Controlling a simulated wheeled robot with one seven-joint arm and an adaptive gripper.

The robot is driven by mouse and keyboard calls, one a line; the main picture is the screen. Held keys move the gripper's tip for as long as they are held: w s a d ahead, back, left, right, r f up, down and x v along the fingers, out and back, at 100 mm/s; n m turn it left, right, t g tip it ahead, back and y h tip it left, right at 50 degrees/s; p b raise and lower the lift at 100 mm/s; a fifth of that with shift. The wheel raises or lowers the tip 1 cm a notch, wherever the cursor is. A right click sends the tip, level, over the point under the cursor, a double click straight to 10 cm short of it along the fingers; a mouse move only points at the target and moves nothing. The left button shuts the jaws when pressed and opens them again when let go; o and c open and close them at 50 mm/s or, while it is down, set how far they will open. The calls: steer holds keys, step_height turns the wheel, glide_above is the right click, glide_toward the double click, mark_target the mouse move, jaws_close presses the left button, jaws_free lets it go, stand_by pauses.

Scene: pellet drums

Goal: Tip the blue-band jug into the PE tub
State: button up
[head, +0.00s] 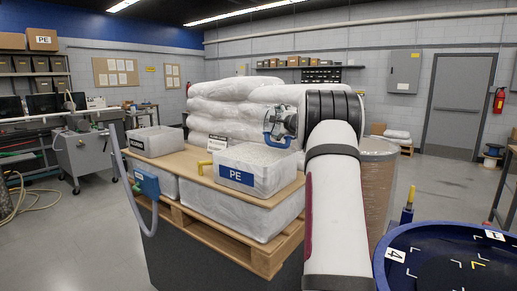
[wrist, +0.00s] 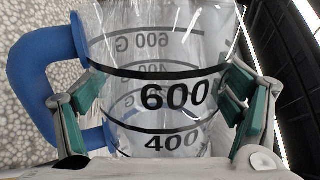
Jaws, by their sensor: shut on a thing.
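The clear jug (wrist: 160,75) with a blue handle (wrist: 35,85) fills the wrist view, with black 600 and 400 marks. No pellets show clearly inside it. My gripper (wrist: 165,110) is shut on it, with green pads on either side of its wall. In the head view the jug's blue handle (head: 270,138) shows beside my gripper (head: 288,122), above the back of the PE tub. The PE tub (head: 236,177) is a clear, whitish bin with a blue PE label, on the wooden pallet top. The jug's mouth and any blue band are hidden or unclear.
Another clear bin (head: 155,141) stands at the pallet's back left, with white wrapped sacks (head: 215,108) behind. A yellow handle (head: 205,165) lies left of the tub. A blue drum (head: 440,255) is at front right, and a brown drum (head: 378,185) behind my arm.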

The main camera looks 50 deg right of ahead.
steer(key=shift+s+d+r+m+p, duration=0.2)
steer(key=shift+s+d+m+p, duration=0.1)
steer(key=shift+p, duration=0.45)
steer(key=shift+d+f, duration=0.15)
steer(key=shift+f, duration=0.05)
steer(key=shift+d+f+m+b, duration=0.1)
steer(key=shift+f+m+b, duration=0.35)
steer(key=shift+m, duration=0.25)
steer(key=shift+f+m, duration=0.1)
steer(key=shift+m, duration=0.3)
steer(key=shift+s+d+r+m+t+y+p, duration=0.15)
steer(key=shift+r+m+t+y+p, duration=0.2)
steer(key=shift+m+p, duration=0.4)
steer(key=shift+d+r+m, duration=0.15)
steer(key=shift+m, duration=0.9)
steer(key=shift+s+d+r+m+p, duration=0.2)
steer(key=shift+s+d+m+p, duration=0.2)
steer(key=shift+m+p, duration=0.35)
steer(key=shift+s+d+r+m+t+p, duration=0.25)
steer(key=shift+d+r+m+p, duration=0.2)
steer(key=shift+m, duration=0.4)
steer(key=shift+s+d+m, duration=0.1)
steer(key=shift+d+m, duration=0.15)
steer(key=shift+m, duration=0.15)
steer(key=m, duration=0.1)
steer(key=f+m, duration=0.1)
steer(key=d+m, duration=0.1)
steer(key=shift+s+d+f+m+t, duration=0.1)
steer(key=shift+s+f+m+t, duration=0.1)
steer(key=shift+s+m+t, duration=0.1)
